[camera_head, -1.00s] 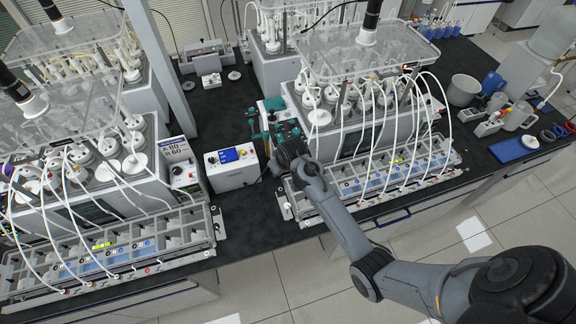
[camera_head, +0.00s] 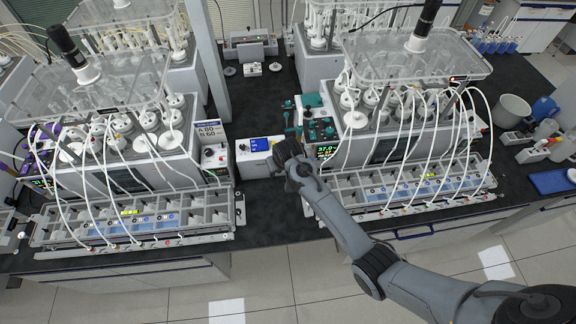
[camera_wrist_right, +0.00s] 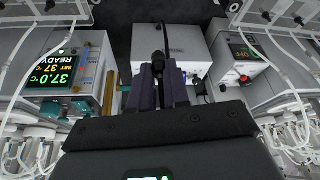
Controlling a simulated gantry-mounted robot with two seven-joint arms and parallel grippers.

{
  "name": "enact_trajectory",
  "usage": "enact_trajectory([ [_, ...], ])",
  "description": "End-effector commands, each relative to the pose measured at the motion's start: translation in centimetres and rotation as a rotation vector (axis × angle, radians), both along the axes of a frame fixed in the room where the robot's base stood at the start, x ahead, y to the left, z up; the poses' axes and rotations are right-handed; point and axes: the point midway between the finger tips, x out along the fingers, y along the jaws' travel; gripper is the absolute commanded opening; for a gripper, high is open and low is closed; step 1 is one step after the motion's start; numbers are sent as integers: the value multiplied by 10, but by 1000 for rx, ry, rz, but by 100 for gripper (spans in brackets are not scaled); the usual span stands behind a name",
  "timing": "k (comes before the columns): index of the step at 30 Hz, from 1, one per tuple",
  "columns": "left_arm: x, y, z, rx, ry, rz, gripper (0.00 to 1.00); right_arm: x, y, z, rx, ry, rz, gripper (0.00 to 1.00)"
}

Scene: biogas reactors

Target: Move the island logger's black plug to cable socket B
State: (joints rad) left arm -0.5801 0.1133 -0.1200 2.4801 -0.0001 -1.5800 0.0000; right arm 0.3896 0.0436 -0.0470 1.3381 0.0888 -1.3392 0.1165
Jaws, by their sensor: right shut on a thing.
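The island logger (camera_head: 262,155) is a white box with a blue screen on the dark bench between the two reactors. In the right wrist view the pale box (camera_wrist_right: 188,45) lies just beyond my fingers, with small coloured fittings on its near side. My right gripper (camera_head: 282,158) is beside the logger's right end in the head view. In the right wrist view its dark purple fingers (camera_wrist_right: 160,88) are shut on the black plug (camera_wrist_right: 158,62). I cannot make out socket B or its label, nor whether the plug touches the box. My left gripper is in no view.
The right reactor's control box (camera_head: 319,125), with teal fittings and a green display, stands close right of my gripper. The left reactor's panel (camera_head: 214,160) stands left of the logger. White tubes arch over both front racks. Dark bench (camera_head: 265,205) is clear in front of the logger.

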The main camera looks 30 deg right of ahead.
Motion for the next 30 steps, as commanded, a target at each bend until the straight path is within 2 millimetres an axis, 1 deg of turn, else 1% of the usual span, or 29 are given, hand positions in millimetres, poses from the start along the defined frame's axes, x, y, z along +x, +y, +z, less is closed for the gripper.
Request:
enact_trajectory([
  [1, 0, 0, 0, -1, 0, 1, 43, 3, 5, 0, -1, 0, 2, 0],
  [18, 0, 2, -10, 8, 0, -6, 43, 30, 54, -1, 0, 0, 1, 0],
  [30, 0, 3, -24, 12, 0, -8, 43, 50, 89, -2, 1, 0, 1, 0],
])
